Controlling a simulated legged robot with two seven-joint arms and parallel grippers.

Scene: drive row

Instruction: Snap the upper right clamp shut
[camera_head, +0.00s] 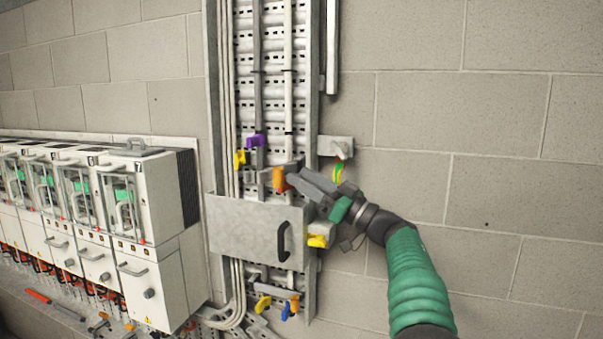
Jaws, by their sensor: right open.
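A grey cover plate (245,222) with a black handle (283,241) sits across the cable tray on the wall. Several coloured clamps are around it: a yellow one (239,158) at upper left, a purple one (257,141), an orange one (279,180) above the plate, and a yellow one (318,240) at its right edge. A green-and-yellow piece (338,171) hangs under a grey block (336,147) at upper right. I cannot tell which is the upper right clamp. My right gripper (293,178) is open, its fingertips at the orange clamp; contact is unclear. My left gripper is not in view.
A row of white drive units (140,195) stands at the left, with tools such as a red-handled one (38,296) below. The block wall at right is bare.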

